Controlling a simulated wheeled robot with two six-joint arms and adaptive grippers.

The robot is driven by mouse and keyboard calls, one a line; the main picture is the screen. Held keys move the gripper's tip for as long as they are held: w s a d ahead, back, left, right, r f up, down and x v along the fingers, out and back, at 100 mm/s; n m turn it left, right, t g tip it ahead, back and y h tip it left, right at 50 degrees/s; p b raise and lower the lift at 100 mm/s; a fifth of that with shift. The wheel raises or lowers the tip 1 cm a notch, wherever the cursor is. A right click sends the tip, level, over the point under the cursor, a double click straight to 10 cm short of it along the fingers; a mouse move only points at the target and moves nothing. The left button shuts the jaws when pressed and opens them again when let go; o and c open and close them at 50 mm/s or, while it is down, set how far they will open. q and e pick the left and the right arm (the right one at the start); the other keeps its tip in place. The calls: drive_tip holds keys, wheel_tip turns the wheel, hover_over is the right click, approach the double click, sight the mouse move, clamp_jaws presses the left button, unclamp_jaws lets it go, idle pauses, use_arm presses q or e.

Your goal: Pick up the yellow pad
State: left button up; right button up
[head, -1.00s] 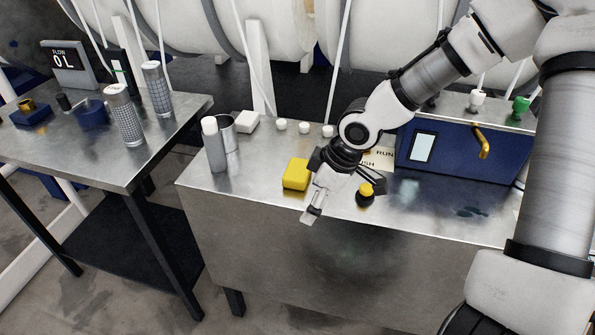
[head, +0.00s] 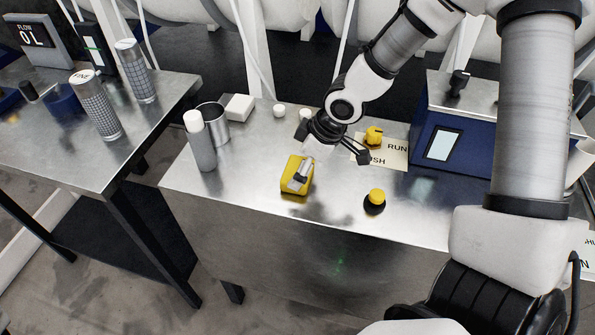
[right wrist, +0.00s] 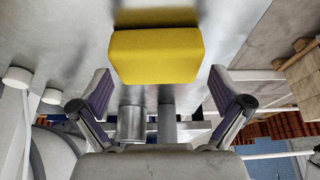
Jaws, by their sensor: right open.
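The yellow pad (head: 289,171) lies on the metal workbench (head: 240,185) near its front left. In the right wrist view the pad (right wrist: 155,55) is a yellow block just beyond the fingertips, about centred between them. My right gripper (head: 331,168) is open and empty. In the head view one finger covers part of the pad, and the other is to its right. In the right wrist view the gripper (right wrist: 158,82) has its fingers spread wider than the pad, and no contact shows. My left gripper is not in view.
A grey white-capped bottle (head: 199,143) and a metal cup (head: 213,122) stand left of the pad. A yellow-topped button (head: 376,197) is to its right.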

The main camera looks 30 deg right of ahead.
drive_tip(key=shift+x, duration=1.25)
drive_tip(key=shift+d+r, duration=0.15)
drive_tip(key=c, duration=0.7)
drive_tip(key=shift+r, duration=0.15)
